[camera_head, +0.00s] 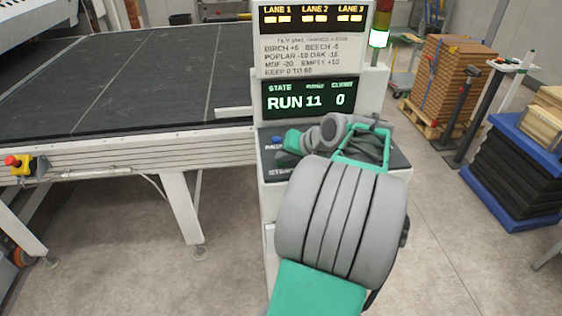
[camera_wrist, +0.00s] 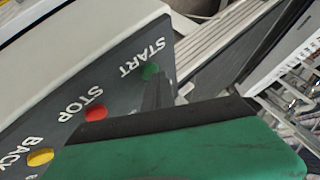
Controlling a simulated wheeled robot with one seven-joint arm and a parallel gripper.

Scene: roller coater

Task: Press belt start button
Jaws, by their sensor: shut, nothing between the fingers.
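The green START button (camera_wrist: 150,71) shows in the wrist view beside its white label on the dark panel. My gripper (camera_wrist: 155,85) is shut and empty, its dark fingertips right at the green button and overlapping its lower edge. I cannot tell whether they touch it or press it in. In the head view my arm and gripper (camera_head: 290,142) reach over the control console (camera_head: 265,185) and hide most of its buttons. The console's display (camera_head: 308,99) reads STATE RUN, then 11 and 0.
A red STOP button (camera_wrist: 96,113) and a yellow BACK button (camera_wrist: 40,158) lie in line with the green one. A blue button (camera_head: 276,139) is on the console. The dark belt (camera_head: 130,80) lies left, with a red emergency stop (camera_head: 12,161). Stacked boards (camera_head: 445,80) stand right.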

